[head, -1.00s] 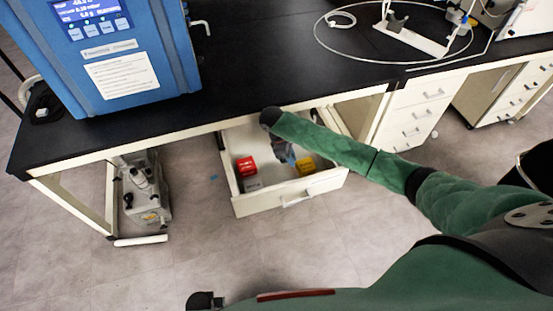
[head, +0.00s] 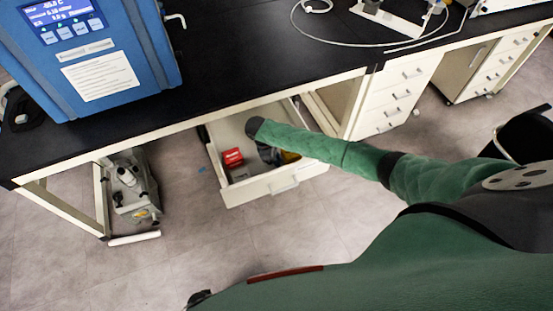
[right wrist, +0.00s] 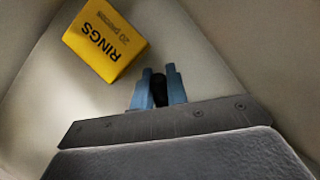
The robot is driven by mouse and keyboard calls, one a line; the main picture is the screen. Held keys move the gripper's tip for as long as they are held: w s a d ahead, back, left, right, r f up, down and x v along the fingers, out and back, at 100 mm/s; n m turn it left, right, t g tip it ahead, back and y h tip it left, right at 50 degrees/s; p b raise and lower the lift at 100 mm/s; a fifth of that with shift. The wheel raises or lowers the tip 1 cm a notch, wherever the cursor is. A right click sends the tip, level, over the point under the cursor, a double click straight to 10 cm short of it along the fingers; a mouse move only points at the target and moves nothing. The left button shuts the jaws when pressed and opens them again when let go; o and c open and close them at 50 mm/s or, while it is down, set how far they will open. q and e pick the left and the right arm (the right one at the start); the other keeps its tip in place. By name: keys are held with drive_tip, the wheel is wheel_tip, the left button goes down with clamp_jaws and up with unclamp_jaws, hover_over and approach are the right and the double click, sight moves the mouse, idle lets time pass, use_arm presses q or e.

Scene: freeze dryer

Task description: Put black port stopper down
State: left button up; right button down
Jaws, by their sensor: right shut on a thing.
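My right gripper (right wrist: 159,88) is shut on the black port stopper (right wrist: 160,90), a small dark piece between its two blue fingers in the right wrist view. The gripper is inside the open drawer (head: 275,185), above its pale floor; I cannot tell whether the stopper touches the floor. In the head view my green right arm hides most of the gripper, and the stopper cannot be made out. My left gripper does not show.
A yellow box marked RINGS (right wrist: 107,40) lies in the drawer close beyond the fingers. A red box (head: 232,157) lies at the drawer's left side. The black bench top (head: 240,75) overhangs the drawer's back. A blue freeze dryer (head: 95,55) stands on it.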

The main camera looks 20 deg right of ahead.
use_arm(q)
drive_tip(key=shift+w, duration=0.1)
use_arm(e)
drive_tip(key=shift+f, duration=0.4)
drive_tip(key=c, duration=1.4)
unclamp_jaws()
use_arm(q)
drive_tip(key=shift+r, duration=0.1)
use_arm(e)
drive_tip(key=shift+r, duration=0.1)
drive_tip(key=shift+r, duration=0.3)
drive_tip(key=shift+w+a+r, duration=0.1)
drive_tip(key=shift+a+r, duration=0.05)
drive_tip(key=shift+r, duration=0.15)
use_arm(q)
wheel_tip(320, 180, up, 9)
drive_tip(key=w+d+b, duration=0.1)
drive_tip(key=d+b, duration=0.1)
drive_tip(key=b, duration=0.1)
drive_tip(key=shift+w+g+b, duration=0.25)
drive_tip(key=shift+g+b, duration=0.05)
use_arm(e)
drive_tip(key=v, duration=1.1)
drive_tip(key=shift+r, duration=0.2)
